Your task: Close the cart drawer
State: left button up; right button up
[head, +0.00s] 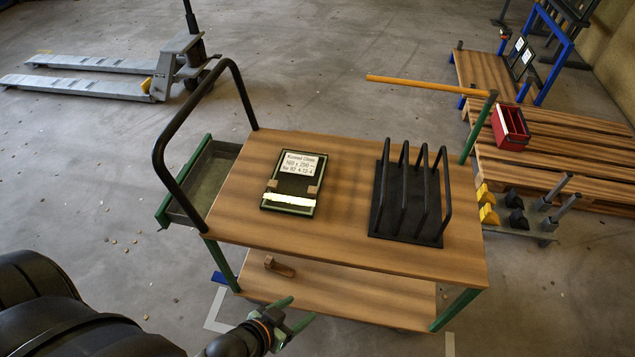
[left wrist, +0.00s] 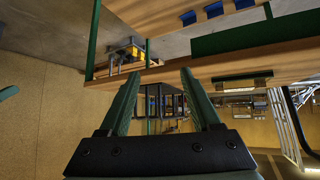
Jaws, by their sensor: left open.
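The cart (head: 350,220) has a wooden top, a lower wooden shelf and green legs. Its drawer (head: 207,178) sticks out at the cart's left end, under the black push handle (head: 166,142). The drawer is a grey tray with a green front (head: 182,180), and its visible inside looks empty. My left gripper (head: 300,309) is open and empty, in front of the cart's lower shelf and well to the right of and nearer than the drawer. Its two green fingers also show spread apart in the left wrist view (left wrist: 160,73). My right gripper is not in view.
On the cart top lie a labelled dark panel (head: 294,183) and a black slotted rack (head: 410,195). A brown wooden piece (head: 279,267) lies on the lower shelf. A pallet jack (head: 165,70) stands behind left. The floor left of the drawer is mostly clear.

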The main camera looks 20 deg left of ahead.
aim_at(201, 179)
jog(key=j, duration=1.3)
jog(key=k+j, duration=0.15)
jog(key=j, duration=2.4)
